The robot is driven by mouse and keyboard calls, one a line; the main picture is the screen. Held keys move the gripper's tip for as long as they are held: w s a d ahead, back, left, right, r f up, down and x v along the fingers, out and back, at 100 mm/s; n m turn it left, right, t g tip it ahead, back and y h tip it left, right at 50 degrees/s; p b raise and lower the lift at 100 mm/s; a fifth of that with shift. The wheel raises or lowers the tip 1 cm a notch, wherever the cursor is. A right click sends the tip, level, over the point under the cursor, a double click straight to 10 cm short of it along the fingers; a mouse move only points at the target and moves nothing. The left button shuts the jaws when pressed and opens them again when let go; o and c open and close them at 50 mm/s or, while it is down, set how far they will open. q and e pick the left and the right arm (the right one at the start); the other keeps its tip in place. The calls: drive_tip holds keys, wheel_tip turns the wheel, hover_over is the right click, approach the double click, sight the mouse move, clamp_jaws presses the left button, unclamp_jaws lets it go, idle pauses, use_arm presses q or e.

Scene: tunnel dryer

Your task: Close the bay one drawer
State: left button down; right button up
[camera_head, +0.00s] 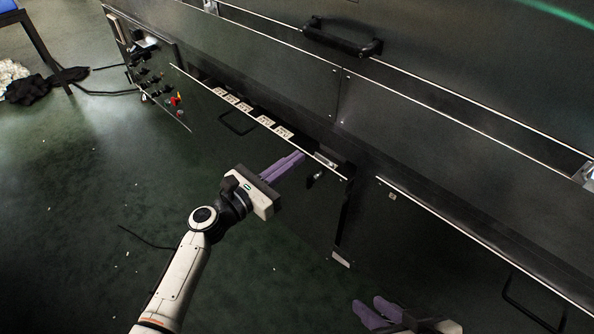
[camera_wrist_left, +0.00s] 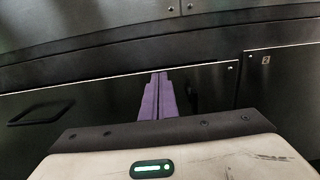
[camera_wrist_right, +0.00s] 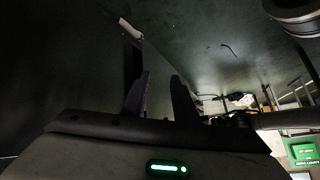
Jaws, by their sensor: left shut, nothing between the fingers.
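A dark drawer front (camera_head: 225,140) with a bar handle stands pulled out from the machine. Its bright top edge leaves a gap showing several white printed cards inside. No readable name marks it as bay one. It also shows in the left wrist view (camera_wrist_left: 90,105). My left gripper (camera_head: 298,158) is shut and empty, its purple fingers at the right part of this drawer front, near the top edge; I cannot tell if they touch. The fingers show in the left wrist view (camera_wrist_left: 158,80). My right gripper (camera_head: 364,306) is open and empty, low at the bottom of the head view.
Another dark front (camera_head: 460,245) with a handle lies to the right. A black bar handle (camera_head: 341,38) is on the upper cover. A control panel with a red knob (camera_head: 176,99) is at the left end. Dark cloth (camera_head: 30,88) lies far left. The green floor in front is mostly clear.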

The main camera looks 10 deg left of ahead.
use_arm(q)
drive_tip(key=shift+w+d, duration=0.2)
drive_tip(key=shift+w, duration=0.1)
use_arm(e)
drive_tip(key=shift+w+d+r, duration=0.1)
drive_tip(key=shift+d+r, duration=0.05)
drive_tip(key=shift+r, duration=0.15)
drive_tip(key=shift+f, duration=0.1)
